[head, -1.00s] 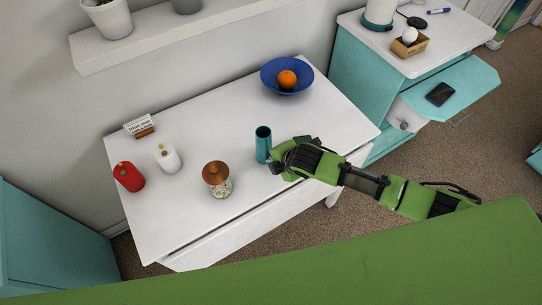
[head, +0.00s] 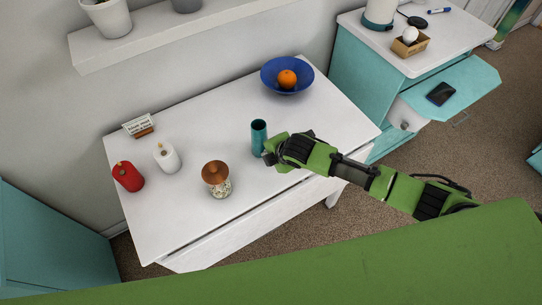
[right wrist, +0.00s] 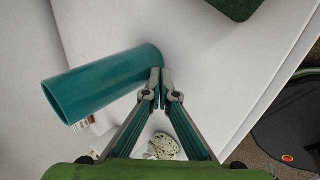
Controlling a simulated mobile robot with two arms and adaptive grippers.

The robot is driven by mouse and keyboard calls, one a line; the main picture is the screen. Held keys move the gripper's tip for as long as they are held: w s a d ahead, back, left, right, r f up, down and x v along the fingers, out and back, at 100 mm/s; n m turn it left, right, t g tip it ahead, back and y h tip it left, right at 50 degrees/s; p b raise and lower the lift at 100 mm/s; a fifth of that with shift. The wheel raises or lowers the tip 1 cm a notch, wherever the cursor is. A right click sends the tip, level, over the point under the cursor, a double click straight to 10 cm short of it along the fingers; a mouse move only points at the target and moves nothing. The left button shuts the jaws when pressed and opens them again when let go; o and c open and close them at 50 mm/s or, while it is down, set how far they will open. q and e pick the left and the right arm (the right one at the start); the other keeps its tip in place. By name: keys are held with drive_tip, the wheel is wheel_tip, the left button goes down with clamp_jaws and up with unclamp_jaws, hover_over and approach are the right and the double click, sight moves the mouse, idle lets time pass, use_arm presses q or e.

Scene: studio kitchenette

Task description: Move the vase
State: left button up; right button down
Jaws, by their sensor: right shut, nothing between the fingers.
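The teal cylindrical vase (head: 258,139) stands upright on the white table, right of its middle. My right gripper (head: 268,153) is low over the table, close against the vase's lower right side. In the right wrist view the vase (right wrist: 100,83) lies to the left of the fingers, and the closed fingertips (right wrist: 161,84) are beside its base end, apparently touching it from outside. The right gripper is shut and empty. My left gripper is not in view.
The white table (head: 190,225) also bears a blue bowl (head: 270,80) with an orange, a copper-topped speckled object (head: 216,178), white (head: 167,158) and red (head: 128,176) candle-like objects, and a small sign (head: 138,125). The table's middle is clear.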

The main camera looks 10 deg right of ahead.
sight(263, 140)
drive_tip(key=shift+w+a+b, duration=0.25)
drive_tip(key=shift+w+a, duration=0.1)
drive_tip(key=shift+w, duration=0.45)
drive_tip(key=shift+w+a+b, duration=0.25)
drive_tip(key=shift+w+a, duration=0.05)
drive_tip(key=shift+w, duration=0.45)
drive_tip(key=shift+w+a+b, duration=0.35)
drive_tip(key=shift+w+b, duration=0.15)
drive_tip(key=shift+w, duration=0.45)
drive_tip(key=shift+w+a+b, duration=0.4)
drive_tip(key=shift+w+b, duration=0.15)
drive_tip(key=shift+w, duration=0.35)
drive_tip(key=shift+w+a+b, duration=0.35)
drive_tip(key=shift+w+b, duration=0.15)
drive_tip(key=shift+w, duration=0.45)
drive_tip(key=s+r+p, duration=0.1)
drive_tip(key=p, duration=0.1)
drive_tip(key=s+d+r+p, duration=0.1)
drive_tip(key=p, duration=0.1)
drive_tip(key=shift+s+p, duration=0.4)
drive_tip(key=s+p, duration=0.1)
drive_tip(key=s+d+r+p, duration=0.1)
drive_tip(key=p, duration=0.1)
drive_tip(key=shift+s, duration=0.1)
drive_tip(key=shift+s+d, duration=0.1)
drive_tip(key=shift+s, duration=0.2)
